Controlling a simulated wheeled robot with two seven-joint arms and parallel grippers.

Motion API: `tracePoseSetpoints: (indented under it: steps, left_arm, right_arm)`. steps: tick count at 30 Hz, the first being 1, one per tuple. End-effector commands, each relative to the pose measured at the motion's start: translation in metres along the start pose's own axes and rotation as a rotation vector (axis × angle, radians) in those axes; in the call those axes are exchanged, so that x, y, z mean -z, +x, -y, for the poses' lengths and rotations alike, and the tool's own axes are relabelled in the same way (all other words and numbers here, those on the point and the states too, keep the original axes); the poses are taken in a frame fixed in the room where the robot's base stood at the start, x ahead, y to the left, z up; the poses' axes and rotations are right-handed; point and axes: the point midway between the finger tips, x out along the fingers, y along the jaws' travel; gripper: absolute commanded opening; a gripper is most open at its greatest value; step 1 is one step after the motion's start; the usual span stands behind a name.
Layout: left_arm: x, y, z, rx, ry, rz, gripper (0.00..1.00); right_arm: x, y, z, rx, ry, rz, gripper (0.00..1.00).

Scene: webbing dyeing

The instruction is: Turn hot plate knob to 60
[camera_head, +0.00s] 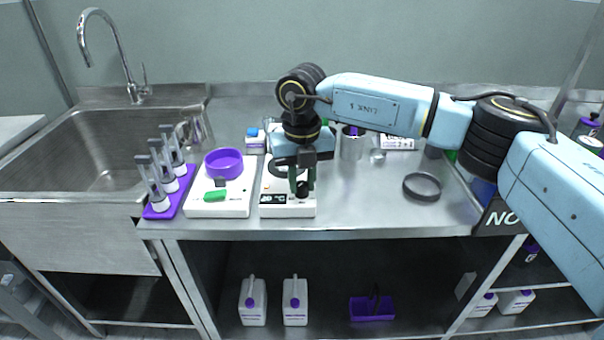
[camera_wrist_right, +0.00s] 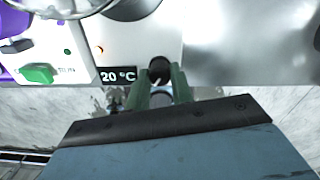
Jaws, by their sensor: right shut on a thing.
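The hot plate (camera_head: 267,198) is a white unit on the steel table, right of a similar white unit. Its display (camera_wrist_right: 118,75) reads 20 °C in the right wrist view. The black knob (camera_wrist_right: 159,70) sits right of the display on the front panel; it also shows in the head view (camera_head: 302,189). My right gripper (camera_wrist_right: 160,84) comes down over the front of the hot plate, its green fingers shut on the knob from both sides. The gripper and wrist hide part of the hot plate's top. My left gripper is not in view.
A white unit (camera_head: 236,205) with a green switch and purple bowl (camera_head: 224,163) stands just left. A purple rack (camera_head: 170,198) stands further left, beside the sink (camera_head: 100,150). A dark ring (camera_head: 422,187) lies on the right, with clear table around it.

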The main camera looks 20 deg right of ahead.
Motion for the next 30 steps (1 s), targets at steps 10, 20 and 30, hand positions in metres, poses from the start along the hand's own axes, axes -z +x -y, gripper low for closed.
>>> tracePoseSetpoints:
  steps: [10,20,30]
  left_arm:
    - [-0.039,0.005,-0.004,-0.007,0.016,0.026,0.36]
    - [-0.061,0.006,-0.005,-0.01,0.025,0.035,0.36]
    - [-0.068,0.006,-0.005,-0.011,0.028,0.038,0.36]
  right_arm:
    - [0.0,-0.001,0.0,-0.001,0.292,0.0,0.0]
    - [0.0,-0.001,0.0,-0.001,0.456,0.001,0.0]
    - [-0.001,0.0,0.0,-0.001,0.5,0.001,0.0]
